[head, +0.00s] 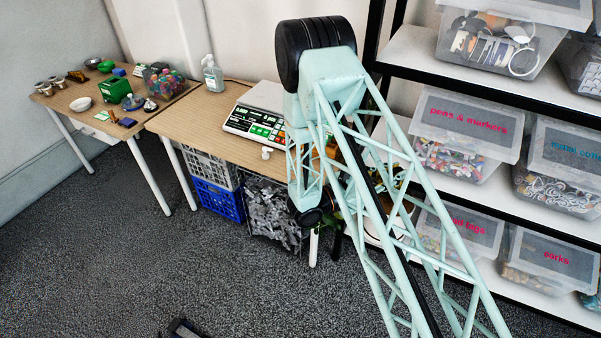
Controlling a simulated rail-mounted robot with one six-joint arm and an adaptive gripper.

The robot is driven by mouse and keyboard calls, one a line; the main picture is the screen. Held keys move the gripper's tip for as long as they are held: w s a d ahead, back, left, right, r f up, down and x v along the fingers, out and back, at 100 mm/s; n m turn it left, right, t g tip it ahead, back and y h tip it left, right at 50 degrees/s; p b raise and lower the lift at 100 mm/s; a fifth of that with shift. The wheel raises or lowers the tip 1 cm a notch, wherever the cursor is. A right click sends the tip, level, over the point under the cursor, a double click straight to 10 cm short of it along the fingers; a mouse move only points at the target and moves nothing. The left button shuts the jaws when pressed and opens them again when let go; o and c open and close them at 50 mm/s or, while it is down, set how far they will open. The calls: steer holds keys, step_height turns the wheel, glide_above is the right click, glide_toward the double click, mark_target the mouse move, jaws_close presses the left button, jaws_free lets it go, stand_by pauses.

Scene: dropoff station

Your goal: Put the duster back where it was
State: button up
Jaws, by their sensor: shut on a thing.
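I cannot make out a duster anywhere in the head view. My pale green lattice arm rises from the lower right, bends at a black elbow, and drops in front of the right end of the wooden table (205,122). The gripper's fingers do not show; the arm's far end lies behind or among its own links, near the table's front edge. Whatever it may hold is hidden. Bits of orange and green show behind the lattice, too covered to name.
A scale (257,120) and pump bottle (212,74) stand on the table, crates (217,200) below. Shelves with labelled bins (462,135) stand right. Floor at lower left is mostly clear.

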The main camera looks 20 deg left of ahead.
steer(key=s+a+f+n+t+y+b, duration=0.1)
steer(key=s+a+f, duration=0.1)
steer(key=a, duration=1)
steer(key=s+a+f+n+t+y+b, duration=0.1)
steer(key=s+a, duration=0.4)
steer(key=a, duration=0.8)
steer(key=s+a+f+n+y+b, duration=0.1)
steer(key=s+a+f, duration=0.2)
steer(key=a, duration=0.9)
steer(key=shift+s+a+t+y, duration=0.35)
steer(key=shift+a+t+y, duration=0.05)
steer(key=shift+w, duration=0.1)
steer(key=w+d+b, duration=0.1)
steer(key=w, duration=0.4)
steer(key=w+d+f, duration=0.1)
steer(key=w, duration=0.4)
steer(key=w+b, duration=0.1)
steer(key=w, duration=0.4)
steer(key=shift+w+d+f+b, duration=0.2)
steer(key=shift+w+d+b, duration=0.15)
steer(key=shift+d, duration=0.05)
steer(key=shift+f, duration=0.1)
steer(key=shift+f+b, duration=0.5)
steer(key=shift+f, duration=1.15)
steer(key=shift+f, duration=0.2)
steer(key=o, duration=0.8)
steer(key=shift+r, duration=0.25)
